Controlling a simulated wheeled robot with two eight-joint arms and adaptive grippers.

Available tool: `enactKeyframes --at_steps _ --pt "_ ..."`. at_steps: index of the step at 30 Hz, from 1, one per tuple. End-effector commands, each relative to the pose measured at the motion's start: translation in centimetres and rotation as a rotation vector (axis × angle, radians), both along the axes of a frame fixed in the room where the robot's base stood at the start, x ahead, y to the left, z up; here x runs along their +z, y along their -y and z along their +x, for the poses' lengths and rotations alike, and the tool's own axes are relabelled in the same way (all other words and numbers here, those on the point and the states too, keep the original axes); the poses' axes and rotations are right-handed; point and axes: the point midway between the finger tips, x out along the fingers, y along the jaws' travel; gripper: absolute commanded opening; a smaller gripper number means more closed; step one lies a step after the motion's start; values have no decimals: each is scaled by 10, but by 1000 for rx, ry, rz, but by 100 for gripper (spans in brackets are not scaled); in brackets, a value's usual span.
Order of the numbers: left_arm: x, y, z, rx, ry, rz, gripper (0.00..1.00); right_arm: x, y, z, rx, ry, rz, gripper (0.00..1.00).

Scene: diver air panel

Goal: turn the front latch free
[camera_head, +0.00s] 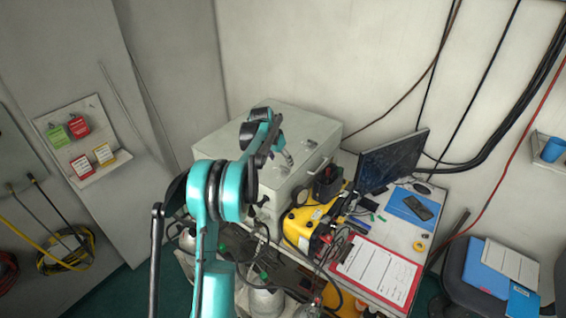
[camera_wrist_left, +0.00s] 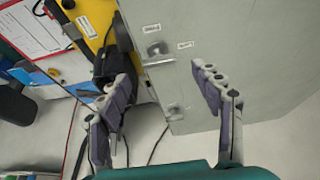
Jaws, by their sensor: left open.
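The grey metal box (camera_head: 300,122) stands on the bench against the back wall. In the left wrist view its pale face (camera_wrist_left: 240,45) carries two small metal latches with printed labels. One latch (camera_wrist_left: 157,50) is beside the yellow case, and the other latch (camera_wrist_left: 174,112) is lower, near the box's edge. I cannot tell which is the front latch. My left gripper (camera_head: 282,152) is over the box in the head view. In the wrist view its fingers (camera_wrist_left: 160,88) are open and empty, spread on either side of the latches and apart from them. My right gripper is not in view.
A yellow case (camera_head: 303,225) with a dark block on it stands close to the box. A monitor (camera_head: 392,160), a red clipboard (camera_head: 376,268) and cables crowd the bench to the right. Grey cylinders (camera_head: 265,300) stand below.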

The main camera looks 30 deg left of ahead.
Motion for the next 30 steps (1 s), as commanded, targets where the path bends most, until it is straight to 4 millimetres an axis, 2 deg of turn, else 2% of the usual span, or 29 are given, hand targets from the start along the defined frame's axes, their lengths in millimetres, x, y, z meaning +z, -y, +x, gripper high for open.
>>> enactKeyframes --at_steps 3,8,18,20,24,30 --pt "-18 1 8 -1 0 0 66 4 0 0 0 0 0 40" --pt "-34 2 15 -1 0 0 66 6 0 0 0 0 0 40" --pt "-40 2 17 -1 0 1 66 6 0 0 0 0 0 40" --pt "-40 2 17 -1 0 1 52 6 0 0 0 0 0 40" --pt "-40 2 17 -1 0 0 16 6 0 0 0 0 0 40" --pt "-40 2 16 3 0 0 16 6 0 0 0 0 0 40"
